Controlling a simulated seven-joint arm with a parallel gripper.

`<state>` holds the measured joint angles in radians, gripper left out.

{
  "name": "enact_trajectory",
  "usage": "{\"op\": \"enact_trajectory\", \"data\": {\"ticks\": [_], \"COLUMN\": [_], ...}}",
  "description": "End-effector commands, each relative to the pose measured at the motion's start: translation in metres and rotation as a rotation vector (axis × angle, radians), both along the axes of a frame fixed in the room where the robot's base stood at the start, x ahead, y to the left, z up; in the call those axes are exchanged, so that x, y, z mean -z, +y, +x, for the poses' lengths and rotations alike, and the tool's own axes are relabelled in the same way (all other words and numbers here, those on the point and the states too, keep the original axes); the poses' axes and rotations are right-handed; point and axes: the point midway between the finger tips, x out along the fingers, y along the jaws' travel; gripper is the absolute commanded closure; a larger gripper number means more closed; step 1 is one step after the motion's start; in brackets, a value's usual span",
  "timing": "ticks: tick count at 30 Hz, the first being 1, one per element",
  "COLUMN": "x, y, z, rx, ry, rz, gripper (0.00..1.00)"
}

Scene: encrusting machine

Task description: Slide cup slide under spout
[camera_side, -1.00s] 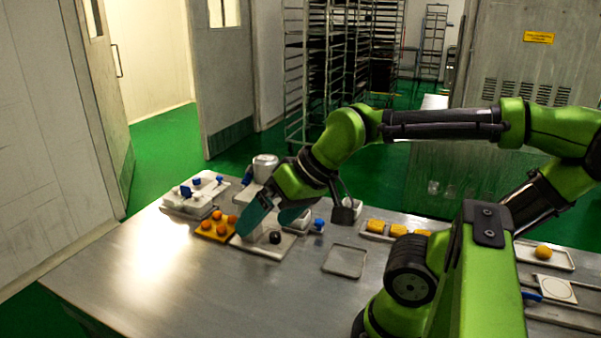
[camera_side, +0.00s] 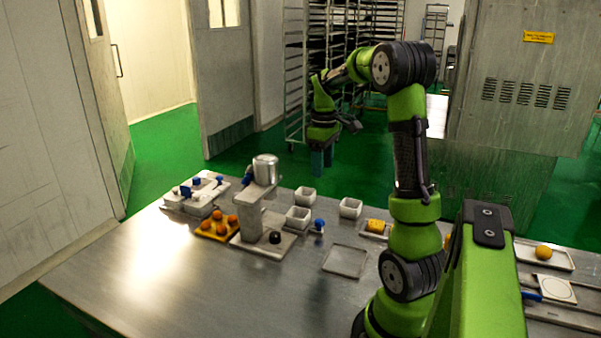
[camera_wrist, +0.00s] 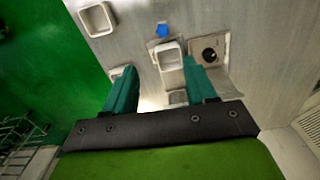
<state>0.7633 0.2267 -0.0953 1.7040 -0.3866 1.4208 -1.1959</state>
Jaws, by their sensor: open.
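The encrusting machine (camera_side: 251,215) is a grey column on a flat base, with a metal hopper (camera_side: 265,170) on top and a black knob (camera_side: 275,237) on the base. The cup slide, with its blue knob (camera_side: 319,225), is at the right of the machine; a white square cup (camera_side: 298,217) is beside the knob. This cup (camera_wrist: 171,55) and the blue knob (camera_wrist: 162,30) also show in the wrist view. My gripper (camera_side: 321,165) is open and empty, pointing down, raised above and behind the machine and cups. The spout is not clearly visible.
Two more white cups (camera_side: 305,195) (camera_side: 350,208) stand behind and right of the slide. An orange tray (camera_side: 217,230) with orange balls is left of the machine. An empty square tray (camera_side: 345,261) lies in front right. The front left of the table is clear.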

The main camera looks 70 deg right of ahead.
Motion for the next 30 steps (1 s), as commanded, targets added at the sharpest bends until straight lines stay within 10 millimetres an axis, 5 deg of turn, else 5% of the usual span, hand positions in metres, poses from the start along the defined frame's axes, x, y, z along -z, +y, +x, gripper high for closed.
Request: {"op": "enact_trajectory", "data": {"ticks": [8, 24, 30], "x": [0.016, 0.13, 0.158], "y": [0.003, 0.004, 0.004], "z": [-0.002, -0.002, -0.001], "rx": [-0.076, -0.072, -0.073], "ry": [0.01, 0.01, 0.008], "rz": [0.013, 0.015, 0.013], "gripper": [0.44, 0.44, 0.44]}}
